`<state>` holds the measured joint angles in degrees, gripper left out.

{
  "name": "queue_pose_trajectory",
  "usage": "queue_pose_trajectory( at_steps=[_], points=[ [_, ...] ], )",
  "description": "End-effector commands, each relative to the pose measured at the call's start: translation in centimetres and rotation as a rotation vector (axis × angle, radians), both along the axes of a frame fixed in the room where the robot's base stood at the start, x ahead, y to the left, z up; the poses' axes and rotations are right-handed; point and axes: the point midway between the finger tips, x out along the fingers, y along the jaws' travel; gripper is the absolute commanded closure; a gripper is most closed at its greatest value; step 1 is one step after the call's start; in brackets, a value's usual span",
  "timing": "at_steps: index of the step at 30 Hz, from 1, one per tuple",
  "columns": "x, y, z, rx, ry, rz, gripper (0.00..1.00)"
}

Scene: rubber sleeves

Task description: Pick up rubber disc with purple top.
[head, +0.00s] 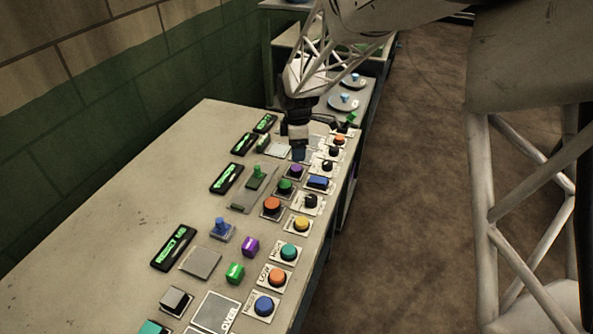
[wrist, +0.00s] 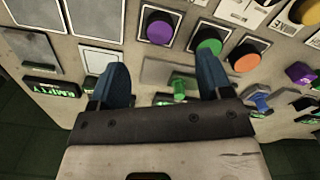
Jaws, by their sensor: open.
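The rubber disc with the purple top (wrist: 160,31) sits in a dark square mount on the bench panel, near the top middle of the wrist view. In the head view the purple disc (head: 296,169) is small, just below my gripper (head: 299,150). In the wrist view my gripper (wrist: 160,82) has its two blue fingers spread wide with nothing between them. The purple disc lies beyond the fingertips, between their lines, and is not touched. The gap in height between fingers and disc is hard to tell.
A green disc (wrist: 209,46) and an orange disc (wrist: 246,62) stand right of the purple one in the wrist view. A green lever (wrist: 180,86) rises near the fingers. A purple cube (head: 250,246) and green cube (head: 235,272) lie on the bench (head: 130,215), whose left part is clear.

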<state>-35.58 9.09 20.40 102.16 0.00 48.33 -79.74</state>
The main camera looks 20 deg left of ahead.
Motion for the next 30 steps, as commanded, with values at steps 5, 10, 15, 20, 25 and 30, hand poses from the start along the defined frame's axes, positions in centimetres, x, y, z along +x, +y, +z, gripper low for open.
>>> queue_pose_trajectory(
  at_steps=[5, 10, 15, 20, 25, 30],
  points=[
    [0.0, 0.0, -0.9, -0.001, 0.002, -0.001, 0.28],
    [0.0, 0.0, -2.2, 0.0, 0.001, -0.001, 0.28],
    [0.0, 0.0, -2.6, 0.0, 0.0, -0.001, 0.28],
    [0.0, 0.0, -2.6, 0.0, 0.0, -0.001, 0.28],
    [0.0, 0.0, -3.0, 0.0, 0.001, -0.001, 0.28],
    [0.0, 0.2, -4.5, -0.001, 0.002, -0.001, 0.28]
  ],
)
